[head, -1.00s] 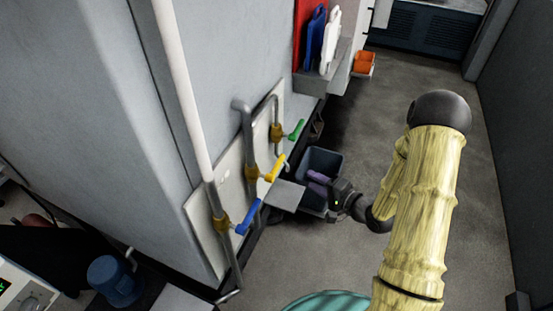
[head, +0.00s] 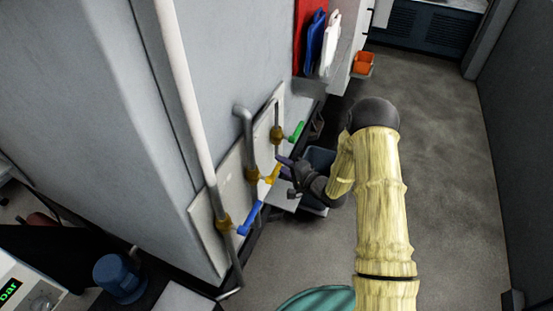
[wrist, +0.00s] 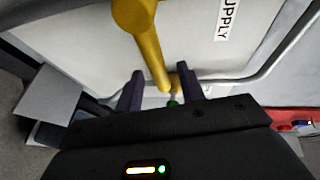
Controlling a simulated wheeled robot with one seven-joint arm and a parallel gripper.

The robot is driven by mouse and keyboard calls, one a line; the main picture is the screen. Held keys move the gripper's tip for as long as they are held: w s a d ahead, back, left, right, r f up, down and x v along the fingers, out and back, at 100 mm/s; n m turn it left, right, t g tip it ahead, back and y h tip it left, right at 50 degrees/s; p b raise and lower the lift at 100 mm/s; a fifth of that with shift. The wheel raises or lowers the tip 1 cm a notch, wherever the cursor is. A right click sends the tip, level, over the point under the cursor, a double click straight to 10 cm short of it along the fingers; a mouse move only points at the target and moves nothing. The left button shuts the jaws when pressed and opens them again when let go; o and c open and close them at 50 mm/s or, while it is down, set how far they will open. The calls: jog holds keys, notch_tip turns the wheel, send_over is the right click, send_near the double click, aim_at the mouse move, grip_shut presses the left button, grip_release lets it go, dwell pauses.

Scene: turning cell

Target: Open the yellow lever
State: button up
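The yellow lever (head: 273,174) sits on the middle valve of a pale wall panel and points out and up to the right in the head view. In the wrist view the yellow lever (wrist: 148,50) runs down toward the space between my two dark fingers, its end near the fingertips. My gripper (head: 284,167) is at the outer end of the lever, and in the wrist view my gripper (wrist: 159,80) is open with a finger on either side. I cannot tell whether either finger touches the lever.
A green lever (head: 297,131) is on the valve beyond and a blue lever (head: 250,217) on the nearer one. A dark bin (head: 320,158) stands below, partly hidden by my arm. Grey pipes run along the panel. The floor to the right is clear.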

jog(key=x, duration=0.3)
jog(key=shift+w+a+f+p, duration=0.1)
jog(key=shift+w+a+p, duration=0.1)
jog(key=shift+a+p, duration=0.1)
jog(key=shift+c, duration=0.2)
jog(key=shift+d, duration=0.1)
grip_shut()
